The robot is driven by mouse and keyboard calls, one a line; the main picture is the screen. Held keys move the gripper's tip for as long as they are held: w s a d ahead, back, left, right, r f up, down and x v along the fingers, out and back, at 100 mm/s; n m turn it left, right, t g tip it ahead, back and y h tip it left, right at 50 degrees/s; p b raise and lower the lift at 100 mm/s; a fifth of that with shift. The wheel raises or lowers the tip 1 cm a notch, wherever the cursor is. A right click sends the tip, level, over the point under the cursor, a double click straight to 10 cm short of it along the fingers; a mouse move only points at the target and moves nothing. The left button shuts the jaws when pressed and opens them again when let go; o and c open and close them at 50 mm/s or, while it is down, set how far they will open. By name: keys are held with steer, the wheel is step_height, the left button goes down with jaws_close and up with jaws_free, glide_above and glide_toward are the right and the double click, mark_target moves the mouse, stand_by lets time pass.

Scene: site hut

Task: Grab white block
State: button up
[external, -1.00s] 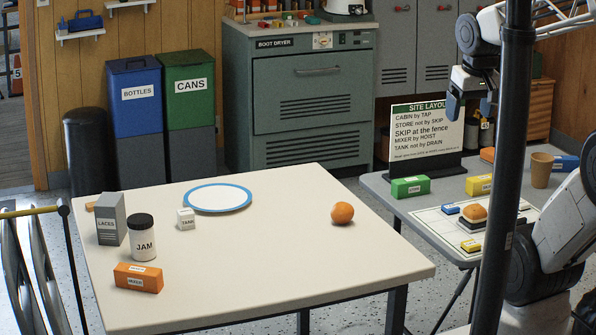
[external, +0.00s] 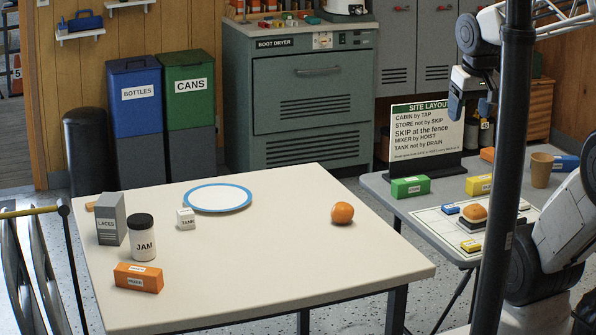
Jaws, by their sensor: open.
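My gripper (external: 468,108) is open and empty at the upper right, in front of the site layout sign's right edge and above the grey table. It is far to the right of the white block. The black post partly hides my arm.
Around the block stand a jam jar (external: 142,238), a grey laces box (external: 111,219) and an orange block (external: 138,277). An orange fruit (external: 342,213) lies farther right. The sign (external: 427,132) and several coloured blocks are on the grey table (external: 385,184).

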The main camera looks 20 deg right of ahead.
stand_by(0.3)
steer(key=w+a+f+m+g+y, duration=0.2)
steer(key=w+a+f+m+y, duration=0.2)
steer(key=w+a, duration=0.9)
steer(key=w+a+f+m+g+y, duration=0.2)
steer(key=w+a+f+m+y, duration=0.2)
steer(key=w+a, duration=0.95)
steer(key=w+a+f+m+y, duration=0.35)
steer(key=w+a+f, duration=0.45)
steer(key=w+f, duration=0.45)
steer(key=m+y, duration=0.2)
steer(key=m, duration=0.4)
glide_toward(187, 219)
steer(key=shift+w+a+n+t, duration=0.15)
steer(key=shift+w+a, duration=0.1)
steer(key=shift+a, duration=0.35)
steer(key=shift+w+a+n+t, duration=0.1)
steer(key=shift+w+a+t, duration=0.1)
steer(key=shift+a, duration=0.4)
steer(key=shift+w+a+f, duration=0.15)
steer(key=shift+a+f, duration=0.1)
steer(key=shift+f, duration=0.2)
